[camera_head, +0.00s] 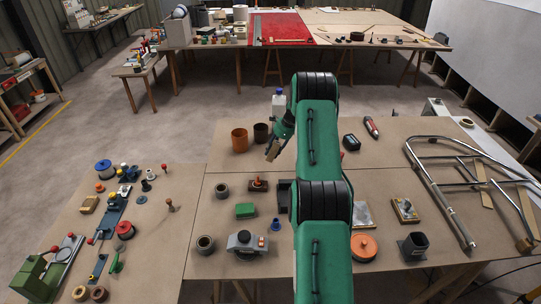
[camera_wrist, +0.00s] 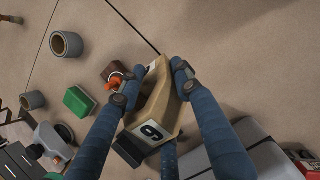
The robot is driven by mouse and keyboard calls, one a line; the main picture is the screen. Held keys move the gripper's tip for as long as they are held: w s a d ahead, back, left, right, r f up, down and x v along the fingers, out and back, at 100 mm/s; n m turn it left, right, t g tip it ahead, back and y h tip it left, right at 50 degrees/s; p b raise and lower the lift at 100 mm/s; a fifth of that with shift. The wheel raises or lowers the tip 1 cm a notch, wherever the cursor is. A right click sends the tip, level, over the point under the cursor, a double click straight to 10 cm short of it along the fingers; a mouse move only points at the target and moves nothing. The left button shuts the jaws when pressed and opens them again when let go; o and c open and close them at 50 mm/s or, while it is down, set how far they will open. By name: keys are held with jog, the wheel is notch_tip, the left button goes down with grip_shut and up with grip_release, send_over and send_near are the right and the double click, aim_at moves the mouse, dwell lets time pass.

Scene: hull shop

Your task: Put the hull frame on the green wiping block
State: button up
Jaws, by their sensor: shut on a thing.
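The hull frame (camera_wrist: 158,98) is a tan wooden piece with a white label bearing a black digit. My gripper (camera_wrist: 152,88) is shut on it, one blue finger on each side. In the head view my gripper (camera_head: 278,138) holds the hull frame (camera_head: 272,151) above the far part of the near table, beside the orange and dark cups. The green wiping block (camera_head: 245,210) lies on the table, lower left of my gripper, with nothing on it. It also shows at left in the wrist view (camera_wrist: 80,101), apart from the hull frame.
A dark-based item with an orange-red knob (camera_head: 258,184) stands just beyond the block. A grey ring (camera_head: 222,190), a blue cone-like piece (camera_head: 275,224) and a grey machine (camera_head: 246,242) stand around it. The orange cup (camera_head: 239,140) stands farther back. Bare tabletop lies between some items.

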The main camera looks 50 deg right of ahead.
jog(key=shift+a+r, duration=0.15)
jog(key=shift+a, duration=0.65)
jog(key=s+a+r+g+h, duration=0.1)
jog(key=s+a+r+g, duration=0.1)
jog(key=a, duration=1.1)
jog(key=r+n+g+h+b, duration=0.1)
jog(key=r+n+h, duration=0.1)
send_over(245, 206)
jog(key=shift+a+f, duration=0.15)
jog(key=shift+f, duration=0.05)
jog(key=shift+f+b, duration=0.6)
jog(key=shift+f, duration=2.5)
jog(key=shift+f, duration=1.9)
